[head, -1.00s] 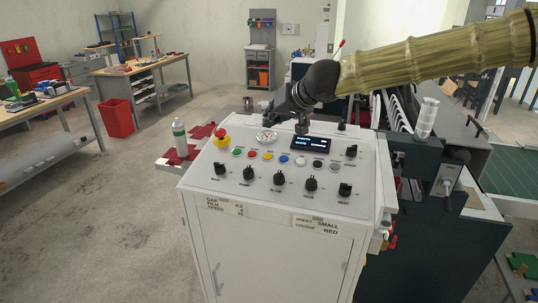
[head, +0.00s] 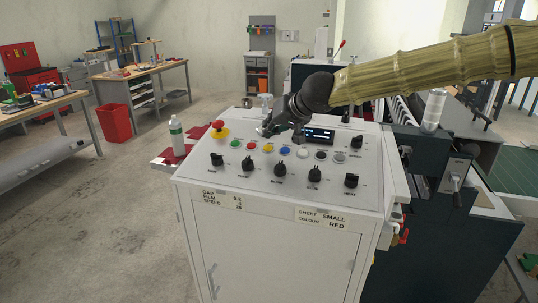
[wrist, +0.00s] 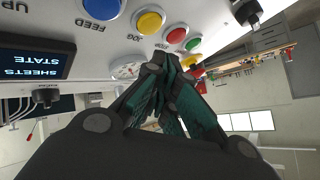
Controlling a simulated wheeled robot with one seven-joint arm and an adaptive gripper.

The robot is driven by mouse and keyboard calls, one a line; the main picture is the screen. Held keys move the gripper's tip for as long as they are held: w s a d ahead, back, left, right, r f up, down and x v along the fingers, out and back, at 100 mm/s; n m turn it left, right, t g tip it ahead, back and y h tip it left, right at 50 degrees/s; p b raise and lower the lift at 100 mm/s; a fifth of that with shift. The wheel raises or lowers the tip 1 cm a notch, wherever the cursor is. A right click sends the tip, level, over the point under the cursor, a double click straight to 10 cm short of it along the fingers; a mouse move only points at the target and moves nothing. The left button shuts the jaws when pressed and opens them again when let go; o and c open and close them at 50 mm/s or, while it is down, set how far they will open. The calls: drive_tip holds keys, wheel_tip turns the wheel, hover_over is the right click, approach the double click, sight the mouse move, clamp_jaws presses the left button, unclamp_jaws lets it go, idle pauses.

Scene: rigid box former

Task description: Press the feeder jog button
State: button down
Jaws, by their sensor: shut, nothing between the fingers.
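The white control panel (head: 225,175) carries a row of round coloured buttons. The yellow button (head: 267,148) shows in the wrist view (wrist: 150,20) beside the upside-down label JOG. The blue button (head: 284,151) is beside it, with the label FEED next to it in the wrist view (wrist: 100,8). My gripper (head: 265,131) is shut and empty, its fingertips over the panel just behind the row, near the yellow and red buttons. In the wrist view its fingertips (wrist: 170,58) appear close to the yellow and red buttons; I cannot tell whether they touch anything.
The red button (head: 248,144) and green button (head: 235,143) lie left of the yellow one. A red emergency stop (head: 218,125) is at the panel's left. A lit display (head: 319,135) stands right of my gripper. Black knobs (head: 281,168) line the front. A round dial (wrist: 125,70) is near my fingers.

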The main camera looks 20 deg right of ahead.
drive_tip(key=shift+s+d+f, duration=0.1)
drive_tip(key=shift+s+f, duration=0.05)
drive_tip(key=shift+f, duration=0.2)
drive_tip(key=shift+w+a+f, duration=0.2)
drive_tip(key=shift+w+f, duration=0.15)
drive_tip(key=shift+f, duration=0.2)
drive_tip(key=shift+s+d+r, duration=0.1)
drive_tip(key=shift+s+d, duration=0.05)
drive_tip(key=shift+s, duration=0.05)
drive_tip(key=shift+w, duration=0.1)
drive_tip(key=shift+w+f, duration=0.15)
drive_tip(key=shift+f, duration=0.75)
idle(1.5)
drive_tip(key=shift+r+p, duration=0.25)
drive_tip(key=shift+p, duration=0.2)
drive_tip(key=shift+r+p, duration=0.6)
drive_tip(key=shift+p, duration=0.3)
